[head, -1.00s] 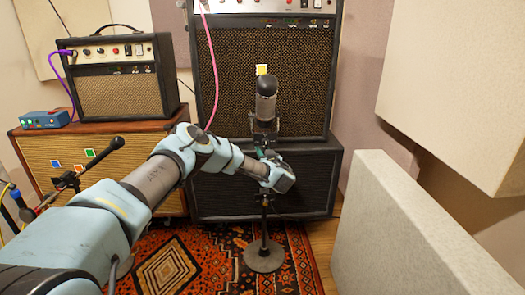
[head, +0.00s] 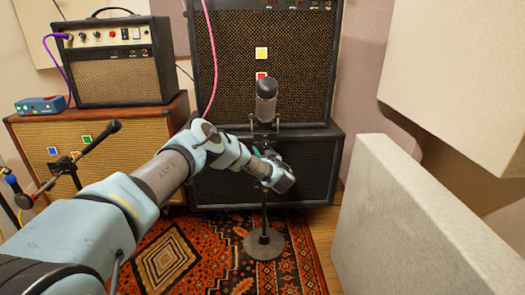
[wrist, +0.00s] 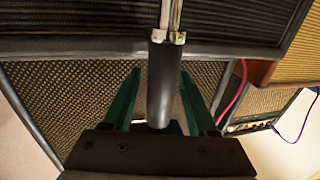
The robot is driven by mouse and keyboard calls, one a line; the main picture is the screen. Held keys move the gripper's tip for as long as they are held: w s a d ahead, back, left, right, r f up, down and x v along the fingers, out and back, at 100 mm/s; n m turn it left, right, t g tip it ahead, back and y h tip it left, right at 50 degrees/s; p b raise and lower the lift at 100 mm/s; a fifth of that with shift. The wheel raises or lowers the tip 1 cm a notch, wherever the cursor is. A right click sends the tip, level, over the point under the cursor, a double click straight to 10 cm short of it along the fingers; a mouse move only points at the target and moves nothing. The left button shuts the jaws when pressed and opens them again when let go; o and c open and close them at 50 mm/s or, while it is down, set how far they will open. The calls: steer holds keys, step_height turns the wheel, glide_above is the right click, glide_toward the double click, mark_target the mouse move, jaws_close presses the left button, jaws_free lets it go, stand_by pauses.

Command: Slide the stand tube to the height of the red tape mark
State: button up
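The mic stand rises from a round base (head: 264,243) with a thin stand tube (head: 264,212) and a dark microphone (head: 266,97) at its top. A red tape mark (head: 261,75) on the tall amp's grille shows right at the microphone's top edge, partly covered by it. My gripper (head: 268,168) is at the stand tube, below the microphone. In the wrist view its green fingers (wrist: 160,75) lie on both sides of a dark cylinder (wrist: 164,85), which hides the contact. The microphone keeps pace with my gripper, so it appears shut on the tube.
A yellow mark (head: 261,53) sits above the red one. A black cabinet (head: 225,187) stands close behind the stand. A pale panel (head: 415,215) stands at the right. A second stand (head: 98,138) is at the left, on the patterned rug (head: 200,260).

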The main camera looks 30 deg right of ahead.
steer(key=p+v, duration=0.1)
steer(key=v, duration=0.9)
steer(key=shift+s, duration=0.4)
steer(key=shift+a, duration=0.1)
